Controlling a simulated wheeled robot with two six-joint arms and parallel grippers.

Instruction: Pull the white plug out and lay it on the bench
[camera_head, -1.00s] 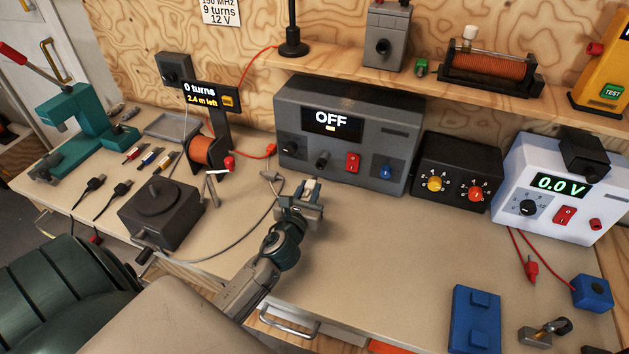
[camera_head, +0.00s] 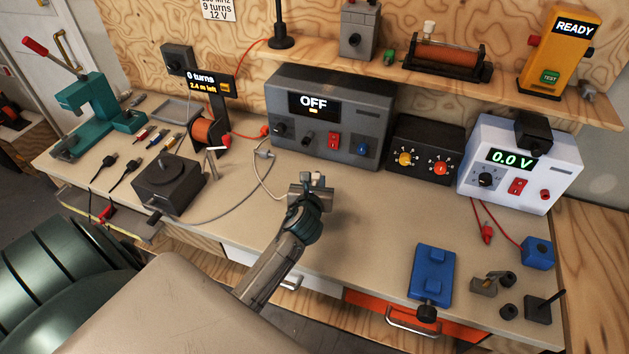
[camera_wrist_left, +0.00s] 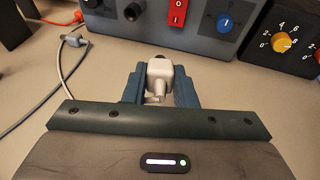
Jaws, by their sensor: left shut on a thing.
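The white plug (camera_wrist_left: 160,75) is between the jaws of my left gripper in the left wrist view, with a dark round part at its far end. In the head view my left gripper (camera_head: 311,184) is shut on the white plug (camera_head: 318,179), over the bench (camera_head: 366,210) in front of the grey OFF box (camera_head: 376,117). The plug is apart from that box. I cannot tell how high it is above the bench. A pale cable runs from the gripper to a small grey connector (camera_head: 264,154) on the bench. My right gripper is out of view.
A black knob box (camera_head: 425,139) and a white 0.0 V supply (camera_head: 520,190) stand at the right. A blue block (camera_head: 431,270) lies at the front right. A dark winder (camera_head: 168,184) stands at the left. The bench right of my gripper is clear.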

